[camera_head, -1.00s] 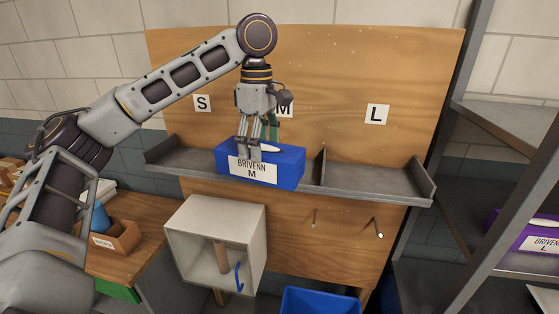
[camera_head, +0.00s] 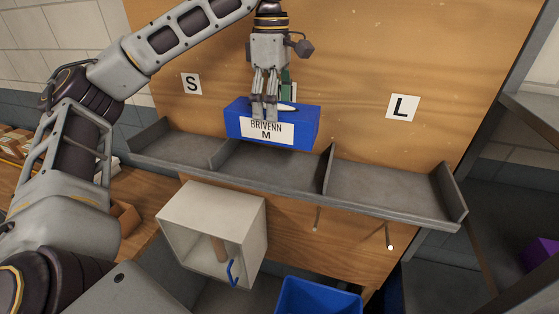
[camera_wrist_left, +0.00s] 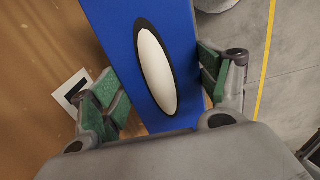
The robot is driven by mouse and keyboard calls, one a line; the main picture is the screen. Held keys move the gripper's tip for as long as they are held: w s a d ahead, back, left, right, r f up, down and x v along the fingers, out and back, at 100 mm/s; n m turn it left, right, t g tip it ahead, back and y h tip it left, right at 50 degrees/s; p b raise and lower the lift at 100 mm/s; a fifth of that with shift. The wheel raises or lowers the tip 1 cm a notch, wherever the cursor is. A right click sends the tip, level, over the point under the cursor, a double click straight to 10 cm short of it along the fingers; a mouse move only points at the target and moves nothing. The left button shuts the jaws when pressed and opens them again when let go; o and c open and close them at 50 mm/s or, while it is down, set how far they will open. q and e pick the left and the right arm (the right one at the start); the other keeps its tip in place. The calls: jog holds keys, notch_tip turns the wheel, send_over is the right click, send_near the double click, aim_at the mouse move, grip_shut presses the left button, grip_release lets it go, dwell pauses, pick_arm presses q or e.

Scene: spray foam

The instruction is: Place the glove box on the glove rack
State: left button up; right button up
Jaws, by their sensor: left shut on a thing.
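The blue glove box (camera_head: 305,120), labelled BRIVENN M, hangs in my left gripper (camera_head: 264,115), level or nearly so. In the left wrist view, the box (camera_wrist_left: 128,35) with its white oval opening lies between the green-padded fingers (camera_wrist_left: 163,88). The glove rack (camera_head: 380,190) is a grey shelf on a wooden board, split by dividers into compartments. In the head view the box appears just above the middle compartment, with the shelf floor visible below it. My right gripper is not in view.
Signs S (camera_head: 191,83) and L (camera_head: 403,107) mark the side compartments, which look empty. Below the rack are a white open box (camera_head: 215,205), two pegs and a blue bin (camera_head: 318,298). A metal shelf frame (camera_head: 500,220) stands at the right.

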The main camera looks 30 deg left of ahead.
aim_at(273, 130)
pick_arm(q)
jog(key=shift+r, duration=0.1)
jog(key=shift+s, duration=0.1)
dwell(0.3)
jog(key=shift+f+b, duration=1.15)
jog(key=shift+f, duration=1.95)
jog(key=shift+f, duration=0.1)
jog(key=shift+f, duration=1.75)
jog(key=shift+f, duration=0.1)
